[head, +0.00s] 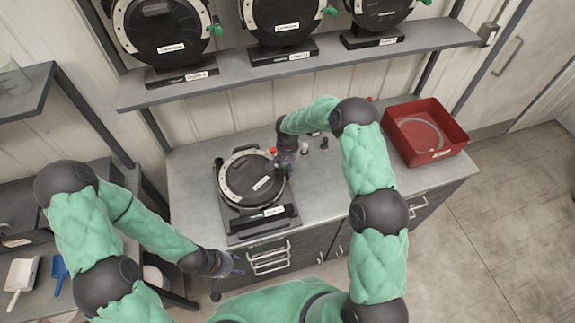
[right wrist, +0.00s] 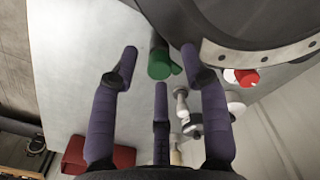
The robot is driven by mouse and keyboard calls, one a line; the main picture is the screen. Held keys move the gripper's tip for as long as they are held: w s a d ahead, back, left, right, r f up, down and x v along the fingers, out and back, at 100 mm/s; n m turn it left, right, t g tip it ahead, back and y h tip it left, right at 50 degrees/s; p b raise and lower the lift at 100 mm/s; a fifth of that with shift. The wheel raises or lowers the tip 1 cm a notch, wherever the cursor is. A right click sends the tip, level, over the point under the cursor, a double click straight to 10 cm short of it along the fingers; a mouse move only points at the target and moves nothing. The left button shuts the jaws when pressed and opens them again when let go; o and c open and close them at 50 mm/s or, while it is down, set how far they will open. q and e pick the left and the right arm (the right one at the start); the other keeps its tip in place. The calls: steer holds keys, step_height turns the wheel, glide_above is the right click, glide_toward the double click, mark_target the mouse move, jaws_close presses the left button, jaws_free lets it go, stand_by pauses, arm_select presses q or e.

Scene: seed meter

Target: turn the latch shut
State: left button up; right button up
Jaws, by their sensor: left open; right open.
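In the head view the gripper mostly hides the knob. My left gripper (head: 230,266) is open and empty, low in front of the counter.
A red knob (right wrist: 246,77) sits beside the drum, near my right fingers. Small fittings (head: 324,144) stand right of the meter. A red bin (head: 424,132) is at the counter's right end. Several similar meters line the shelf (head: 230,72) above. The counter's front right is clear.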

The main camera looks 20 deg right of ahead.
jaws_close()
